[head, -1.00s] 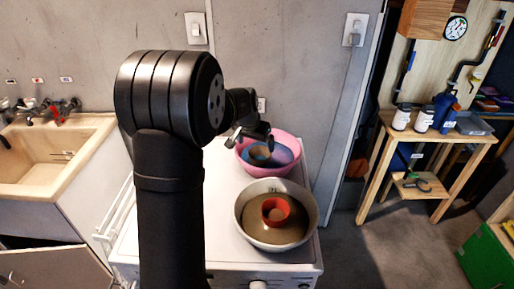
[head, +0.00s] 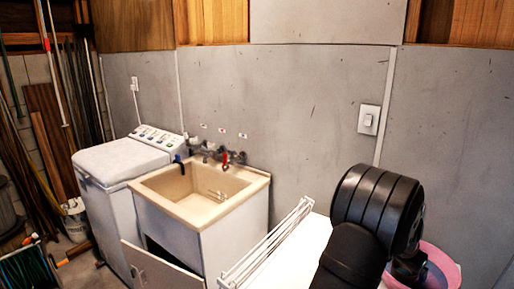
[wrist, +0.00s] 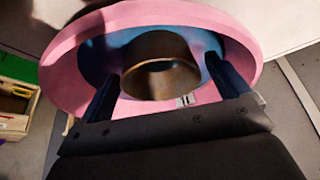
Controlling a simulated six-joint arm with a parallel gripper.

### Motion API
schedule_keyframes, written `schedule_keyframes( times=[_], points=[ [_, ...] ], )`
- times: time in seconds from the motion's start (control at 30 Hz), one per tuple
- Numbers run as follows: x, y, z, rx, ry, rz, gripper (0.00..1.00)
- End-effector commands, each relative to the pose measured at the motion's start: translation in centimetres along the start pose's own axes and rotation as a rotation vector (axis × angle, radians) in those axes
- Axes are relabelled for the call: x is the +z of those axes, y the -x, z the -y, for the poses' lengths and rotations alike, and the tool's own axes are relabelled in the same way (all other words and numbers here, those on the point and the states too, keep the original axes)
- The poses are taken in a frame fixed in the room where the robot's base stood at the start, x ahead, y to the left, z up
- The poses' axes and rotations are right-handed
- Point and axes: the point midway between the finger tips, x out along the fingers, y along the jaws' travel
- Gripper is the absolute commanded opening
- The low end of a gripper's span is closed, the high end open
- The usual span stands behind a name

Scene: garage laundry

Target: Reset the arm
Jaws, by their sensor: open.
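My gripper (wrist: 162,72) is open in the wrist view, its two dark fingers spread apart and pointing into a pink basin (wrist: 62,72). Inside the basin is a blue area (wrist: 122,50) and a brown round bowl (wrist: 160,80), which appears between the fingers. I cannot tell whether the fingers touch anything; nothing is seen clamped. In the head view my arm stands at the lower right, and the pink basin (head: 446,264) shows partly behind it. My gripper is mostly hidden there by the arm.
A white machine top (head: 300,262) lies left of my arm, with a white wire rack (head: 268,245) along its edge. Further left are a beige sink (head: 165,205) and a washing machine (head: 115,165). A grey wall (head: 290,110) stands behind. A green box (wrist: 15,68) shows in the wrist view.

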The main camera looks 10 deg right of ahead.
Motion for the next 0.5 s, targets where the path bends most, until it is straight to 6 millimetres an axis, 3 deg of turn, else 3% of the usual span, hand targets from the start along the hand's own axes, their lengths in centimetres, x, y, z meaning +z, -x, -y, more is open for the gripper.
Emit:
schedule_keyframes(
  times=[0.23, 0.5],
  points=[
    [0.1, -4.1, 0.0, 0.000, 0.000, 0.001, 0.93],
    [-0.9, -1.6, 0.0, -0.001, -0.001, -0.001, 0.93]
  ],
)
